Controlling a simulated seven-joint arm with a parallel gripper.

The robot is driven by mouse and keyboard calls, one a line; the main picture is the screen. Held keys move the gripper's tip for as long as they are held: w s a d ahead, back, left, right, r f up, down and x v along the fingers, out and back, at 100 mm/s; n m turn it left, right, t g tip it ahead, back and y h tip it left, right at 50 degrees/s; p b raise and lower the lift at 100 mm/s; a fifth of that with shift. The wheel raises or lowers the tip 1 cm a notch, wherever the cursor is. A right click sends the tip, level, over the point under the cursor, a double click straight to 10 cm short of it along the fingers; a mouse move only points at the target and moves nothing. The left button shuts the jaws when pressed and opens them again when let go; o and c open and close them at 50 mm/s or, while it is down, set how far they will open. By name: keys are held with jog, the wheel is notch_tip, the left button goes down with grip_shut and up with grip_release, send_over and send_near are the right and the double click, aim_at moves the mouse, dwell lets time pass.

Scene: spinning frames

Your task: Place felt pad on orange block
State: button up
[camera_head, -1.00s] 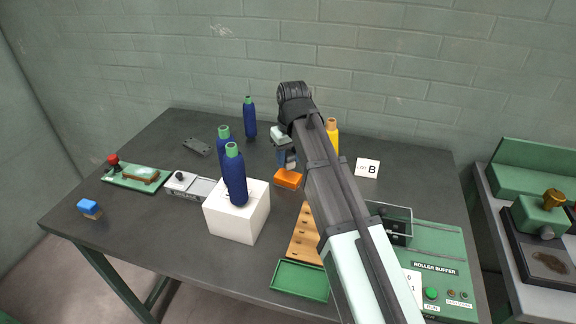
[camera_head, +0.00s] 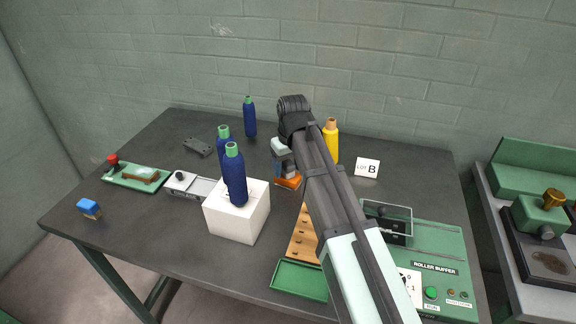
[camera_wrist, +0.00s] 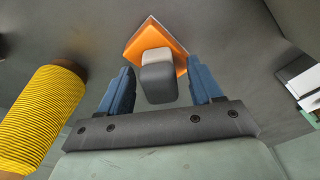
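The orange block (camera_head: 292,184) stands on the dark table behind the white box, partly covered by my gripper. In the wrist view the orange block (camera_wrist: 172,45) lies turned like a diamond beyond the fingertips. A small two-tone grey piece (camera_wrist: 158,84), apparently the felt pad, is between my fingers and overlaps the block's near part. My gripper (camera_wrist: 160,72) has blue fingers, with a narrow gap showing on each side of the grey piece, so it looks open. In the head view my gripper (camera_head: 287,168) is low over the block. Whether the pad touches the block is hidden.
A yellow bottle (camera_head: 331,141) stands close to the right of my gripper; in the wrist view it is a yellow ribbed cylinder (camera_wrist: 40,115). A LOT B card (camera_head: 367,168) stands at right.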

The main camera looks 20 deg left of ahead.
aim_at(290, 165)
notch_tip(290, 165, up, 12)
jog(key=s+d, duration=0.1)
dwell(0.8)
jog(key=shift+r, duration=0.1)
